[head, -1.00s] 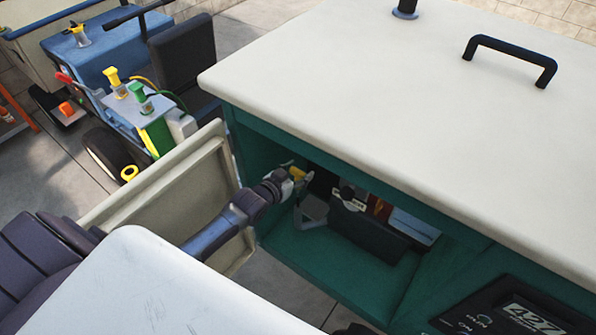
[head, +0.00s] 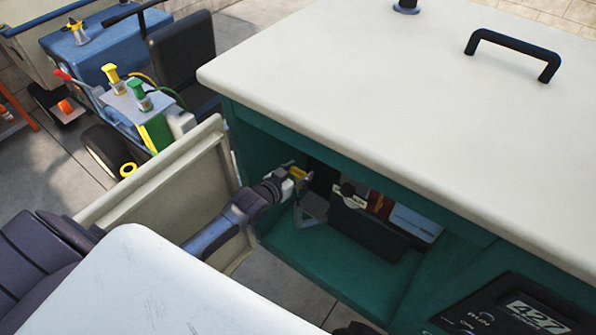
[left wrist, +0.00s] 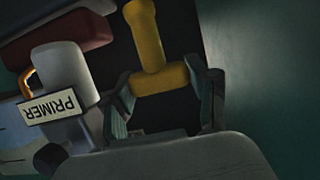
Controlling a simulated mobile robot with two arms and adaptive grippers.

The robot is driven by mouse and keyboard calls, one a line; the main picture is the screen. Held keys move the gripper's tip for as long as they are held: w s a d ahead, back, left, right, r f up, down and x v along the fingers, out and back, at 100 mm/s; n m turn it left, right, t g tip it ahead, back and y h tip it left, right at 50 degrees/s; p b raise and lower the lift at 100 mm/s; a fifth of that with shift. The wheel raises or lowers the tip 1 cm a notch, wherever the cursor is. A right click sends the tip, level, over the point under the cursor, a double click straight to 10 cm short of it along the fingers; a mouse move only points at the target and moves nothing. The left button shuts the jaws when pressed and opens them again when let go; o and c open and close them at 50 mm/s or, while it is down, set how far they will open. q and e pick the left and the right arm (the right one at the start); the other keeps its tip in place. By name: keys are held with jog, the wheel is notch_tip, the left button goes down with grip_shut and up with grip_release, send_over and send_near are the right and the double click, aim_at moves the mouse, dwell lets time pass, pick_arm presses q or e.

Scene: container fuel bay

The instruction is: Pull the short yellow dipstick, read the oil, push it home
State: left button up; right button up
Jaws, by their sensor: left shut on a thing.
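The yellow dipstick (left wrist: 160,78) has a T-shaped handle and sits between the fingers of my left gripper (left wrist: 163,95) in the left wrist view. The gripper is shut on its crossbar. In the head view, my left gripper (head: 298,178) is inside the open teal compartment, and a bit of the yellow handle (head: 297,172) shows at its fingertips. Where the dipstick's lower end is cannot be seen. No oil mark is visible. My right gripper is not in view.
A part labelled PRIMER (left wrist: 58,108) stands close beside the gripper. The open cream door (head: 165,190) is left of the compartment (head: 330,262), under the cream lid (head: 400,120). A panel display reading 427 (head: 533,316) is at lower right. A blue cart (head: 90,60) stands behind.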

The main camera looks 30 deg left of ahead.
pick_arm(q)
jog(key=b, duration=0.3)
send_over(298, 192)
jog(key=shift+w+f, duration=0.2)
jog(key=shift+f, duration=1.95)
jog(key=shift+f+b, duration=0.25)
jog(key=shift+b, duration=0.05)
jog(key=shift+f+b, duration=1.9)
jog(key=shift+f, duration=0.55)
jog(key=o, duration=1.2)
